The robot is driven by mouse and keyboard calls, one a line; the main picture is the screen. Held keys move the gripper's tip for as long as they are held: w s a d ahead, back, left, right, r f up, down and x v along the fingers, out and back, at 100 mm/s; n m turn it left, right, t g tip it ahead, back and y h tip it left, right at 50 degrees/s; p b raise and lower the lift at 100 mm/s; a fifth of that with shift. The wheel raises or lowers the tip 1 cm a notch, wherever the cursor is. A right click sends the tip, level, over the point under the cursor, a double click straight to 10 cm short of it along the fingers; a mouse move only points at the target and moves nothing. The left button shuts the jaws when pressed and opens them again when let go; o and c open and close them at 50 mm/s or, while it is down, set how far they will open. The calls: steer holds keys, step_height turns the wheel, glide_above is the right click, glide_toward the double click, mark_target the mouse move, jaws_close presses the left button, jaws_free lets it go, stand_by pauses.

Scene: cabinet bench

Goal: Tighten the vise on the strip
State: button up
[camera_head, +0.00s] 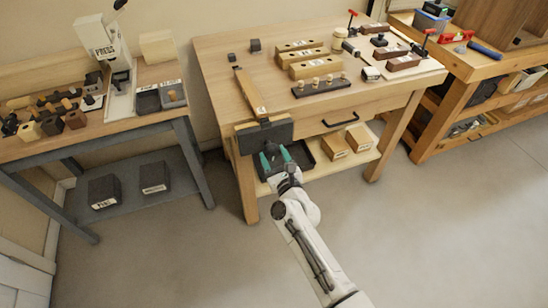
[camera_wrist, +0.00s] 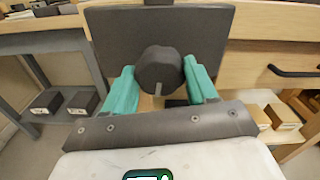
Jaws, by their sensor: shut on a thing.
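The vise (camera_head: 264,133) is a dark grey block on the front left edge of the wooden bench. Its broad front jaw (camera_wrist: 205,38) fills the upper middle of the wrist view. The wooden strip (camera_head: 248,92) is long and narrow and runs back from the vise over the benchtop. Its clamped end is hidden by the vise. A dark round knob (camera_wrist: 160,66) with a pale mark pointing down sticks out of the jaw. My gripper (camera_head: 275,158) has teal fingers, one on each side of the knob, and is shut on it. The knob is mostly hidden in the head view.
The bench (camera_head: 215,60) also carries wooden blocks, a dark peg rack (camera_head: 321,86) and red-handled clamps at the right. A drawer handle (camera_head: 340,120) sticks out right of the vise. Boxes (camera_head: 335,146) stand on the shelf below. The floor in front is clear.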

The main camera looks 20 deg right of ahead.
steer(key=shift+m, duration=1.3)
steer(key=shift+b, duration=0.3)
steer(key=shift+m, duration=0.5)
steer(key=shift+m, duration=0.6)
steer(key=o, duration=0.9)
